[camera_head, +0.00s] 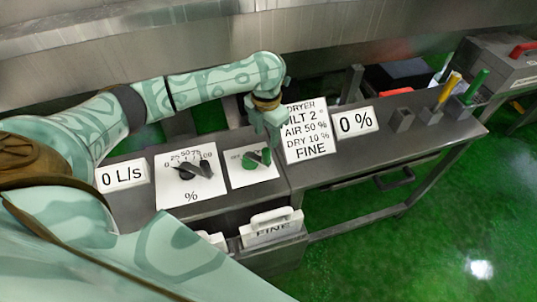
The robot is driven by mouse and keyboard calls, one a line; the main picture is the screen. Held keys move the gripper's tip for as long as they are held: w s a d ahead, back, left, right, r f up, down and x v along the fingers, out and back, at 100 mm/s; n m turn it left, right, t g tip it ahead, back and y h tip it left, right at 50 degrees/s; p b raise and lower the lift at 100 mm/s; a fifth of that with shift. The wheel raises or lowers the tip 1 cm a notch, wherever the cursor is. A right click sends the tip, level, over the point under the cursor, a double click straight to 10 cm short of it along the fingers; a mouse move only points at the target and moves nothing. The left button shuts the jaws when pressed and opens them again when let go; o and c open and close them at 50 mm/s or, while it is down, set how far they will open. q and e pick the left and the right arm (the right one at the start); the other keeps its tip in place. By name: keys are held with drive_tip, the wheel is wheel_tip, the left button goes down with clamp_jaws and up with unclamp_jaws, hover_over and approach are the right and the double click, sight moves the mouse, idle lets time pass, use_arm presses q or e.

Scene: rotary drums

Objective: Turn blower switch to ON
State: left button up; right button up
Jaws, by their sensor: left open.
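The blower switch (251,160) is a dark knob with green parts on a white plate (241,180), on the metal table's left section. My left arm comes in from the left, and its gripper (267,146) hangs down over the right part of this plate. The gripper is open, close by the knob, and covers part of the switch and its lettering. I cannot tell whether the fingers touch the knob, or which position it points to. My right gripper is not in view.
A black percent dial (187,171) and a "0 L/s" sign (122,176) lie to the left. A dryer settings sign (307,132) and a "0 %" sign (357,122) stand to the right. Yellow (448,88) and green (474,87) handles rise at the far right.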

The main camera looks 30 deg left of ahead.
sight(266, 149)
use_arm(q)
wheel_tip(266, 149, down, 9)
drive_tip(key=shift+r+b, duration=0.1)
drive_tip(key=shift+b, duration=1.15)
clamp_jaws()
